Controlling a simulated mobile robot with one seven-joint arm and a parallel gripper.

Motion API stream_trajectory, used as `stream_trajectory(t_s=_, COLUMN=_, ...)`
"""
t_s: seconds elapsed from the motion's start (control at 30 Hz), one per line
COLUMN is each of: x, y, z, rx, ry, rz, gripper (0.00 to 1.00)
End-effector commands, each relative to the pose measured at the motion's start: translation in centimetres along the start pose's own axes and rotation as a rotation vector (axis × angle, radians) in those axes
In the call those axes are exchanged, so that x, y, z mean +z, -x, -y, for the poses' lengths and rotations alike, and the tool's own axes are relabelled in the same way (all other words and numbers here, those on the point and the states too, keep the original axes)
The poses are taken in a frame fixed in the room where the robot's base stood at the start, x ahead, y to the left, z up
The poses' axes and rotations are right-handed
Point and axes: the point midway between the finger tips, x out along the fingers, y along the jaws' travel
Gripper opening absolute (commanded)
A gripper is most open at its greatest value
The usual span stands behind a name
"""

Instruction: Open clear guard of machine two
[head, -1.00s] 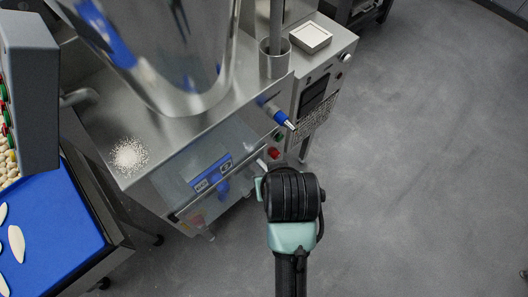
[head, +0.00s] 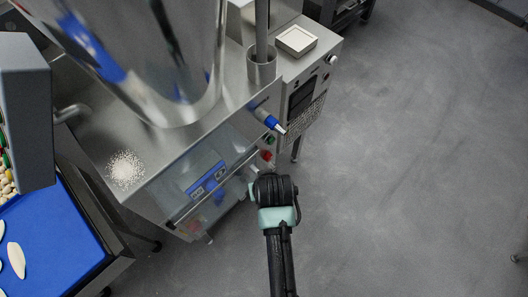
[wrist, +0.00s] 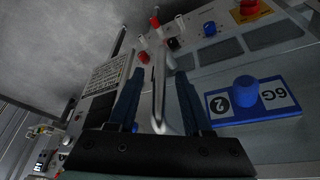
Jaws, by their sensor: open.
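The clear guard (head: 212,160) is a see-through panel on the front of the steel machine, and it looks shut. A bar (head: 222,186) runs along its lower edge. Behind it shows a blue plate (head: 206,179), which in the wrist view (wrist: 222,104) reads "2" and "6G" beside a blue knob (wrist: 246,90). My gripper (head: 254,188) is at the bar's right end, its fingers mostly hidden in the head view. In the wrist view my gripper (wrist: 158,90) is open, with a pale metal bar (wrist: 159,85) between its dark fingers; contact cannot be told.
A red button (head: 267,155) and a blue-tipped fitting (head: 267,119) sit close above my gripper. A keypad panel (head: 303,115) is to the right. A blue conveyor belt (head: 50,235) stands at the left. The grey floor (head: 420,150) at the right is clear.

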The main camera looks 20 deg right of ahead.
Motion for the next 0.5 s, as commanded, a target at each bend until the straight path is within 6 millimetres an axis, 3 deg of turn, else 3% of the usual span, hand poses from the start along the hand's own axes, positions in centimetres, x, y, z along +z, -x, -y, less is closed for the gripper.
stream_trajectory(t_s=0.2, x=0.0, y=-1.32, z=-0.01, rx=0.0, ry=0.0, rz=-0.001, gripper=0.5)
stream_trajectory(t_s=0.5, x=0.01, y=-1.45, z=0.0, rx=0.0, ry=0.0, rz=-0.001, gripper=0.5)
